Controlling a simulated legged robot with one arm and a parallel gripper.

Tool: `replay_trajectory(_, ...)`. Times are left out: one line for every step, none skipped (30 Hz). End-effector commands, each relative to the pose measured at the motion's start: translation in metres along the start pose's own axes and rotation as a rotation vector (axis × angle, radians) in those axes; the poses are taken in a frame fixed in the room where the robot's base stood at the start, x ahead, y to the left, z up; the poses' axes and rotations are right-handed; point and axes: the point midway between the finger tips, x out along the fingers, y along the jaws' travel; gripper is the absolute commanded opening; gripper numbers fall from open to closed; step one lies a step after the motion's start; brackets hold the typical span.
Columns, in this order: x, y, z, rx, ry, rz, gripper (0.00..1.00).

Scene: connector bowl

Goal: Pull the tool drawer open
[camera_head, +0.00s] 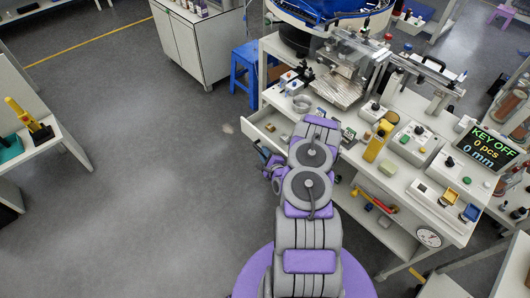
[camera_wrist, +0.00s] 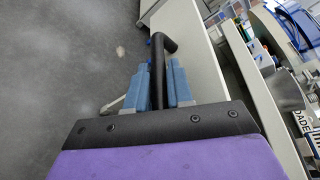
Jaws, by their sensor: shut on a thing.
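The tool drawer (camera_head: 252,133) juts out from the left side of the white workbench, partly open, with small items visible inside it. In the wrist view its pale front (camera_wrist: 201,66) runs down beside my fingers. A black bar handle (camera_wrist: 158,62) stands between the two blue fingers of my gripper (camera_wrist: 159,88), which is shut on it. In the head view my gripper (camera_head: 268,163) is at the drawer's front, and my arm hides the drawer's right part and the handle.
The workbench (camera_head: 400,103) carries control boxes, a yellow bottle (camera_head: 376,145) and a screen (camera_head: 488,149). A blue stool (camera_head: 243,70) and a grey cabinet (camera_head: 199,45) stand behind the drawer. The floor left of the drawer is clear.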

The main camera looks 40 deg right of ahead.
Motion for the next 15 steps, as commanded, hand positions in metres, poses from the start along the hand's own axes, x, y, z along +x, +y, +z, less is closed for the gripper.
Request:
replay_trajectory(-0.0001, -0.0005, -0.0017, 0.002, 0.001, -0.001, 0.00)
replay_trajectory(-0.0001, -0.0004, -0.0019, 0.003, 0.001, -0.001, 0.00)
replay_trajectory(-0.0002, -0.0002, -0.0017, 0.004, 0.001, -0.001, 0.00)
replay_trajectory(-0.0003, 0.0001, -0.0014, 0.004, 0.001, -0.001, 0.00)
replay_trajectory(-0.0005, 0.0005, -0.0008, 0.003, 0.002, -0.001, 0.00)
replay_trajectory(-0.0009, 0.0012, 0.0003, 0.002, 0.002, -0.001, 0.00)
replay_trajectory(-0.0012, 0.0019, 0.0013, 0.001, 0.003, -0.001, 0.00)
replay_trajectory(-0.0016, 0.0026, 0.0024, 0.000, 0.004, 0.000, 0.00)
replay_trajectory(-0.0020, 0.0036, 0.0041, -0.002, 0.004, 0.000, 0.00)
replay_trajectory(-0.0023, 0.0042, 0.0050, -0.004, 0.005, 0.001, 0.00)
replay_trajectory(-0.0024, 0.0046, 0.0053, -0.004, 0.005, 0.001, 0.00)
replay_trajectory(-0.0027, 0.0053, 0.0063, -0.006, 0.005, 0.002, 0.00)
replay_trajectory(-0.0029, 0.0057, 0.0070, -0.007, 0.005, 0.002, 0.00)
replay_trajectory(-0.0031, 0.0061, 0.0075, -0.007, 0.006, 0.002, 0.00)
replay_trajectory(-0.0033, 0.0063, 0.0079, -0.008, 0.006, 0.003, 0.00)
